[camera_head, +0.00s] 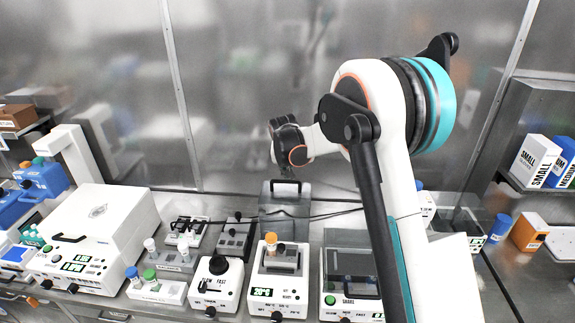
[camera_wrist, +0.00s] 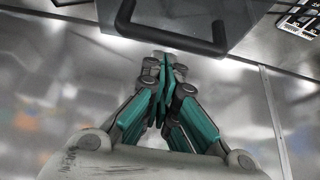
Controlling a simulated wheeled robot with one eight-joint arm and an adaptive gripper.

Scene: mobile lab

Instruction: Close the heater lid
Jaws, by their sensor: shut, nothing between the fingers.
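The heater (camera_head: 262,293) is a white box with a green display, in the middle of the bench. Its dark grey lid (camera_head: 285,210) stands open and upright at the back of the heater, with a handle along its top edge. In the wrist view the lid (camera_wrist: 185,30) and its black handle (camera_wrist: 172,45) are at the top, just beyond my fingertips. My gripper (camera_wrist: 165,65) is shut and empty, with teal fingers together. In the head view it is small and partly hidden by my wrist, above the lid; whether it touches the lid cannot be told.
An orange-capped tube (camera_head: 271,243) stands in the heater. Cables cross behind the lid. A metal wall (camera_head: 235,90) closes off the back.

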